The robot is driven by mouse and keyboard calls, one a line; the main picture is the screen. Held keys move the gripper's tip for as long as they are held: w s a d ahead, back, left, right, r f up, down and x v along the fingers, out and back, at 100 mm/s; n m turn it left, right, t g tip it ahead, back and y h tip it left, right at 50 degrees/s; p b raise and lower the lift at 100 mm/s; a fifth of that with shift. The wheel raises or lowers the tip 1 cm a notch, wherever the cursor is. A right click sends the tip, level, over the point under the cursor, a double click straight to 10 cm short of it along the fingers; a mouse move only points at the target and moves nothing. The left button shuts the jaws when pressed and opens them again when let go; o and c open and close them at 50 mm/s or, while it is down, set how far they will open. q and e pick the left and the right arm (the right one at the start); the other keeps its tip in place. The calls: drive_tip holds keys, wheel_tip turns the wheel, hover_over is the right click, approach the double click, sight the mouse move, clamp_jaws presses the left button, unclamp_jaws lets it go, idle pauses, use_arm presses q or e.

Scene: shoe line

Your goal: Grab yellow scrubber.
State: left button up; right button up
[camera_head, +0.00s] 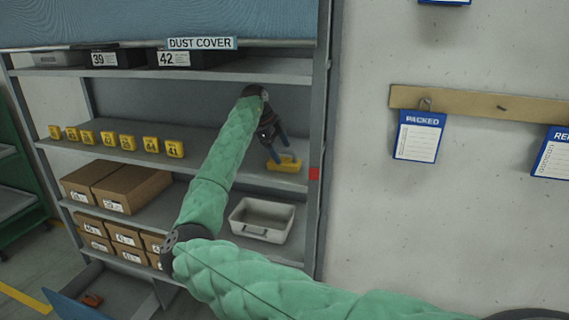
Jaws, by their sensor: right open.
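The yellow scrubber (285,164) lies on the middle shelf at its right end, near the shelf's right upright. My right gripper (279,155) is at the scrubber, with its dark blue fingers pointing down and apart. The fingertips are at the scrubber's top and partly overlap it. I cannot tell whether they touch it. My right arm, in a green padded sleeve, reaches in from the lower right. My left gripper is out of view.
Several yellow numbered blocks (124,142) stand in a row left on the same shelf. Cardboard boxes (116,187) and a grey bin (262,219) sit on the shelf below. Dark bins (117,58) stand above. The metal upright (322,120) is close right of the scrubber.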

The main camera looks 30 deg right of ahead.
sight(288, 162)
drive_tip(key=x, duration=0.3)
drive_tip(key=shift+d+f+p, duration=0.1)
drive_tip(key=shift+f+p, duration=0.1)
drive_tip(key=shift+p, duration=0.2)
drive_tip(key=shift+s+d+f, duration=0.1)
drive_tip(key=shift+d+f, duration=0.05)
drive_tip(key=shift+f, duration=0.25)
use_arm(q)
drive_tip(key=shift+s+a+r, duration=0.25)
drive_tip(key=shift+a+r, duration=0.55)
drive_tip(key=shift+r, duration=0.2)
use_arm(e)
drive_tip(key=shift+c, duration=0.4)
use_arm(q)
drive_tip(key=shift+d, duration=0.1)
use_arm(e)
drive_tip(key=c, duration=1)
